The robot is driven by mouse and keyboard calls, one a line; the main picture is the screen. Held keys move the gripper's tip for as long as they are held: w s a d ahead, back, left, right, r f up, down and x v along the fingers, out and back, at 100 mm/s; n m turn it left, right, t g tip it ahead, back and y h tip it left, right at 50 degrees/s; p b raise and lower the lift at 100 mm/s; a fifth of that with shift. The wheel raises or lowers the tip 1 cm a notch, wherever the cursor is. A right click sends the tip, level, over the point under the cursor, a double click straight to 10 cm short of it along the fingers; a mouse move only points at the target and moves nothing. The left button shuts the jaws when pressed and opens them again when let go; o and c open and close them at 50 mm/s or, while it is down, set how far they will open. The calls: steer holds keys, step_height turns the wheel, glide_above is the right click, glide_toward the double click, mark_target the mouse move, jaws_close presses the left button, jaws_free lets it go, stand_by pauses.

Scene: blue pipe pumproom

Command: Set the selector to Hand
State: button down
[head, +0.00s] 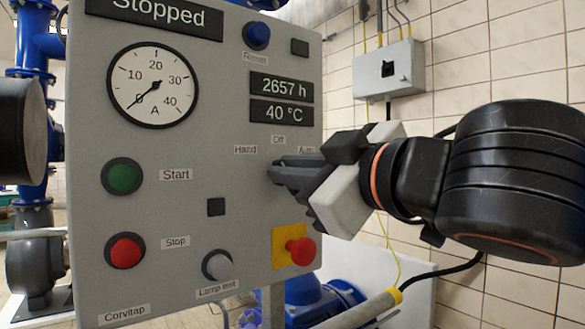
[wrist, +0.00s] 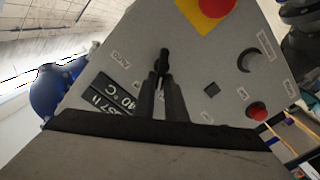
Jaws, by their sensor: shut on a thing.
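The selector is a small black knob (wrist: 163,58) on the grey panel in the wrist view. In the head view my gripper hides it, below the labels Hand (head: 245,149), Off (head: 279,140) and Auto (head: 307,149). My gripper (head: 276,172) reaches in from the right, with its fingertips at the panel. In the wrist view the two fingers (wrist: 162,78) are shut on the knob, one on each side. I cannot tell which label the knob points to. The display above the dial reads Stopped (head: 155,14).
A red emergency button (head: 301,251) on a yellow plate is just below my gripper. The panel (head: 225,120) also carries a green Start button (head: 122,177), a red Stop button (head: 126,251) and a grey lamp-test button (head: 218,265). A grey box (head: 388,70) hangs on the tiled wall behind.

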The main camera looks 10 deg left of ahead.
steer(key=shift+a+f+n, duration=0.1)
steer(key=shift+f+n, duration=0.25)
steer(key=shift+n, duration=0.15)
steer(key=c, duration=1.8)
jaws_free()
steer(key=shift+w, duration=0.1)
steer(key=shift+c, duration=0.2)
steer(key=shift+r, duration=0.1)
steer(key=v, duration=1.7)
steer(key=shift+s, duration=0.25)
